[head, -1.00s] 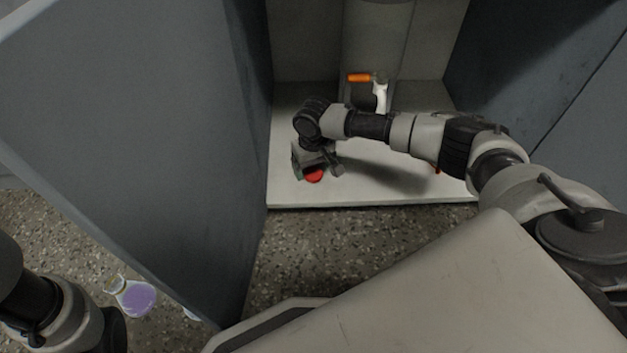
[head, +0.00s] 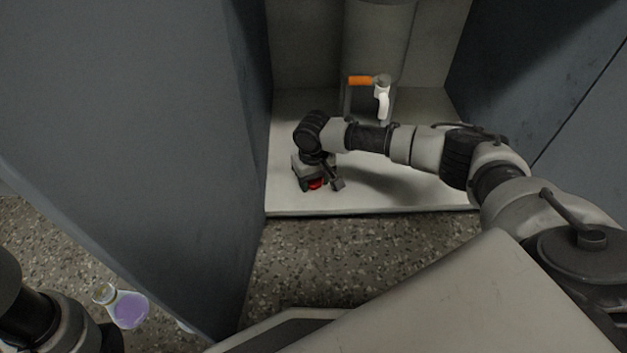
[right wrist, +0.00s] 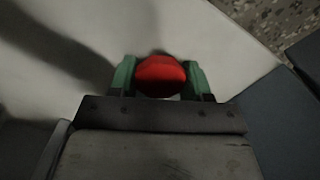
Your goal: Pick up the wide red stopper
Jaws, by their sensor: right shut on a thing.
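The wide red stopper (head: 315,184) is at the front left of the white cabinet floor, mostly hidden by my right gripper in the head view. In the right wrist view the red stopper (right wrist: 160,74) sits between the two green fingers. My right gripper (head: 316,186) points down over it and is shut on it; it also shows in the right wrist view (right wrist: 160,80). I cannot tell whether the stopper is clear of the floor. My left arm shows at the lower left, but its gripper is not in view.
The cabinet's white floor (head: 400,195) is bare at its front right. A white and orange handled object (head: 382,100) stands at the back by a grey cylinder (head: 378,45). A grey door (head: 130,130) stands open at the left. A flask with purple contents (head: 130,310) is at the lower left.

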